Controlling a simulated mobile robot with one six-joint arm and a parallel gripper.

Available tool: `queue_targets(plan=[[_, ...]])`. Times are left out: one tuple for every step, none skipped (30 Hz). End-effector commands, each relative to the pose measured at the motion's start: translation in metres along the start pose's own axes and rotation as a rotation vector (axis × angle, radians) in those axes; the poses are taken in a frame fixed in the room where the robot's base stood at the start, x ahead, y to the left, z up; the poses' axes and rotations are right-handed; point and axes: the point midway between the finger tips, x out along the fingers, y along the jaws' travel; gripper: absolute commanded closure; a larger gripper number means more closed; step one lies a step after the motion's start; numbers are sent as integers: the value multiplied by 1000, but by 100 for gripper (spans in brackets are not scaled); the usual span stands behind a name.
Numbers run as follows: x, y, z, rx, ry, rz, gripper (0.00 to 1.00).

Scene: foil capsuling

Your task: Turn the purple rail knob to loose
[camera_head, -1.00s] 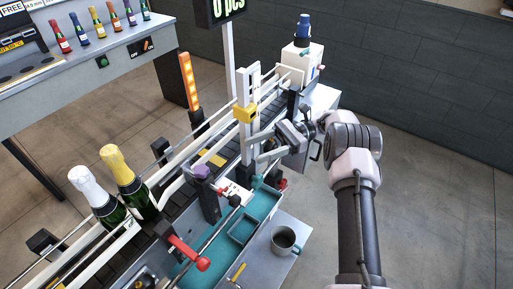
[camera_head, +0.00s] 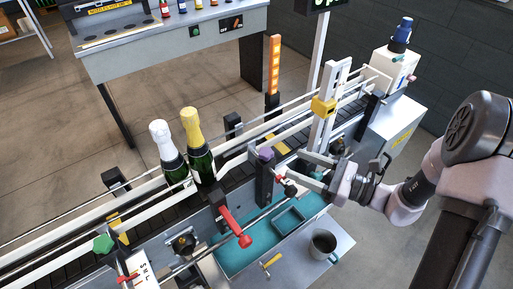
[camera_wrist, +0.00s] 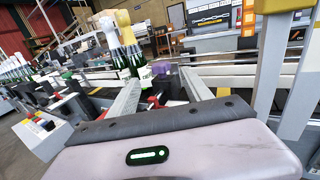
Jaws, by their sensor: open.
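The purple rail knob (camera_head: 265,155) sits on top of a dark post at the near side of the conveyor. In the wrist view the purple knob (camera_wrist: 160,69) shows beyond and between my two fingers. My gripper (camera_head: 290,164) is open, with its fingers pointing left toward the knob from the right. The fingertips look a short way from the knob, and nothing is between them. My fingers also show in the wrist view (camera_wrist: 158,84). The knob's pointer or marking is too small to read.
A white-topped bottle (camera_head: 165,147) and a gold-topped bottle (camera_head: 197,146) stand on the conveyor left of the knob. A red lever (camera_head: 234,227), a teal tray (camera_head: 290,221) and a grey mug (camera_head: 323,245) are in front. A yellow clamp (camera_head: 323,107) on a white post stands behind my gripper.

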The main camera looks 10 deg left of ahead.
Motion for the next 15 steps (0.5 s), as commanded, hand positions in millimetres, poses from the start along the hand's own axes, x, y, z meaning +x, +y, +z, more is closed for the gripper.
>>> queue_targets(plan=[[14,2,-2,-1,0,6,42],[21,2,-2,-1,0,6,42],[32,2,-2,-1,-1,6,42],[39,2,-2,-1,-1,6,42],[47,2,-2,-1,-1,6,42],[57,1,-2,-2,-1,6,42],[65,2,-1,-2,-1,7,42],[72,2,-1,-1,-1,6,42],[82,2,-1,-2,-1,6,42],[89,1,-1,-3,-1,6,42],[95,1,-1,-2,-1,6,42],[103,1,-1,-1,-2,5,42],[108,1,-1,-1,-2,5,42],[113,1,-1,-2,-1,5,42],[118,1,-1,-2,-1,4,42]])
